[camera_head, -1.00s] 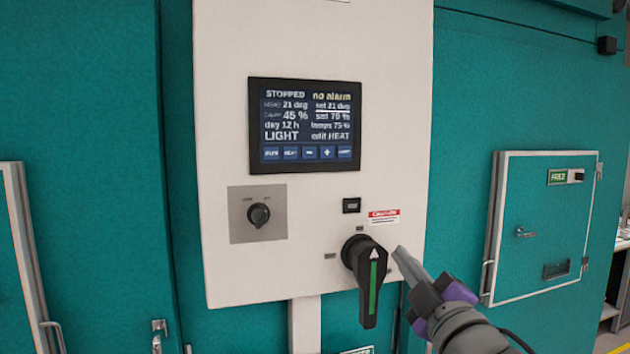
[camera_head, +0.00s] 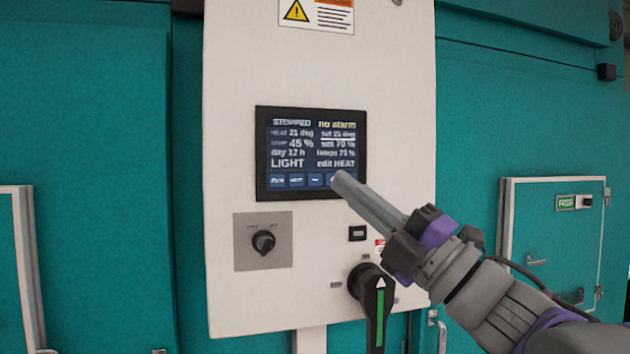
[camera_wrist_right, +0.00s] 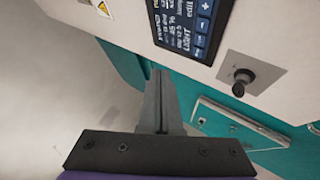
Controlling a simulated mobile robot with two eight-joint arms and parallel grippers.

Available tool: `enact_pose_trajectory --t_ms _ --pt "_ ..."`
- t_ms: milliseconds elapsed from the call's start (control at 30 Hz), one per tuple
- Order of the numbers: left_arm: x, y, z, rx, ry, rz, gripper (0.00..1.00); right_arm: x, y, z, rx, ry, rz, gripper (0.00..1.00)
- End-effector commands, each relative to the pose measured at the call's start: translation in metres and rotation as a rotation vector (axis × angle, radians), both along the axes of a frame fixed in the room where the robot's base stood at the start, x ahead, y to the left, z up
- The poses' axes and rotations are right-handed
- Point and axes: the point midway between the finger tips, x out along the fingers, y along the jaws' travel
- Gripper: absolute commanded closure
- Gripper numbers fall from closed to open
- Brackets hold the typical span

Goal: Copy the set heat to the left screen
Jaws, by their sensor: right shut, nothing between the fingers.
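The dark screen (camera_head: 310,150) is on a white control panel (camera_head: 225,120). It reads STOPPED, no alarm, heat 21 deg, set 21 deg and edit HEAT, with the set 21 deg line underlined. A row of blue buttons (camera_head: 296,181) runs along its bottom edge. My right gripper (camera_head: 340,180) is shut and empty. Its tip is in front of the lower right of the screen and hides the rightmost buttons. I cannot tell whether it touches the glass. In the right wrist view the screen (camera_wrist_right: 183,25) lies beyond the closed fingers (camera_wrist_right: 160,100). My left gripper is not in view.
A small knob (camera_head: 263,242) on a grey plate is below the screen. A black handle with a green stripe (camera_head: 375,300) sticks out lower right, beneath my right arm. A warning label (camera_head: 316,14) is above. A teal chamber door (camera_head: 550,240) is at right.

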Motion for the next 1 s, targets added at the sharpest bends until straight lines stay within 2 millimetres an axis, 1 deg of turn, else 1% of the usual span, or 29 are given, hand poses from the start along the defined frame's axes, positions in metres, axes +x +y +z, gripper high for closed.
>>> enact_pose_trajectory --t_ms 167,533,600,700,833,1000 --pt "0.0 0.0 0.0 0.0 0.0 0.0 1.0 0.011 0.003 0.0 0.001 0.0 0.001 1.0" --pt "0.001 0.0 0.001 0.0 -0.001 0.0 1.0 0.059 0.019 0.0 0.001 0.0 0.001 1.0" --pt "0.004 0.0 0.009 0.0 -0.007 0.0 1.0 0.066 0.022 0.003 0.001 -0.001 0.0 1.0" --pt "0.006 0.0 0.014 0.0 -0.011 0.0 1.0 0.075 0.024 0.002 0.001 -0.001 0.0 1.0" --pt "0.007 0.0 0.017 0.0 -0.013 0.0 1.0 0.081 0.026 0.001 0.001 -0.001 0.0 1.0" --pt "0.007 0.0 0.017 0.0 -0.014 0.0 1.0 0.084 0.027 0.0 0.001 0.001 0.0 1.0"
